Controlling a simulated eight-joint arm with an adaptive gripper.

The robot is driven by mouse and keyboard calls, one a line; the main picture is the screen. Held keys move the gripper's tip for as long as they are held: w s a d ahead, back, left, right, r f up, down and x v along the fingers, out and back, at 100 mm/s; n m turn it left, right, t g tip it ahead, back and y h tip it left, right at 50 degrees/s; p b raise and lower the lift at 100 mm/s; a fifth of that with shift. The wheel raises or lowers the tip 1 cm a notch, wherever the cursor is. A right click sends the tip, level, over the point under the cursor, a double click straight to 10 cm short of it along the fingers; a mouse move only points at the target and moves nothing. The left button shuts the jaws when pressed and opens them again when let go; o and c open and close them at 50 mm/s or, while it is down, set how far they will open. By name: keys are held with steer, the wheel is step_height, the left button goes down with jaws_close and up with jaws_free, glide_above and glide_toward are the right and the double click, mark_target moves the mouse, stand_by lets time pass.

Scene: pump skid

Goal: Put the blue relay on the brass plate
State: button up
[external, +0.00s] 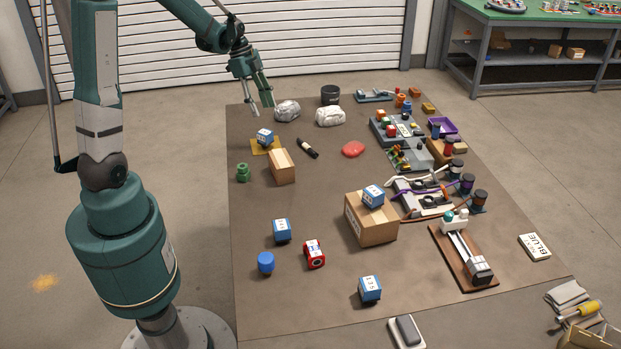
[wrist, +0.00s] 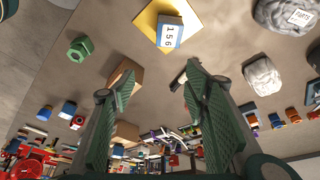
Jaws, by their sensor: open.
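A blue relay (external: 265,137) with a white label sits on the yellow brass plate (external: 257,149) at the far left of the mat. In the wrist view this relay (wrist: 169,33) reads 156 and rests on the plate (wrist: 146,18), near its edge. Other blue relays stand on a carton (external: 373,194), on the mat (external: 281,230) and near the front (external: 370,289). My gripper (external: 262,107) is open and empty, raised above the far left of the mat, apart from the relay and plate. Its fingers (wrist: 160,78) also show in the wrist view.
Silvery lumps (external: 287,111) lie behind. Fixtures and spools (external: 467,184) crowd the right side. The middle of the mat is fairly clear.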

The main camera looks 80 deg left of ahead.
steer(key=w+d+r+n+y, duration=0.15)
steer(key=d+r, duration=0.35)
steer(key=d, duration=0.7)
steer(key=w+d+r+n+y, duration=0.15)
steer(key=d+r, duration=0.45)
steer(key=d, duration=0.6)
steer(key=s+d+r+n+t, duration=0.2)
steer(key=s+d, duration=0.2)
steer(key=d, duration=0.6)
steer(key=s+d+r+n+t, duration=0.2)
steer(key=s+d, duration=0.3)
steer(key=d, duration=0.5)
steer(key=shift+s+n, duration=0.25)
steer(key=shift+n, duration=0.25)
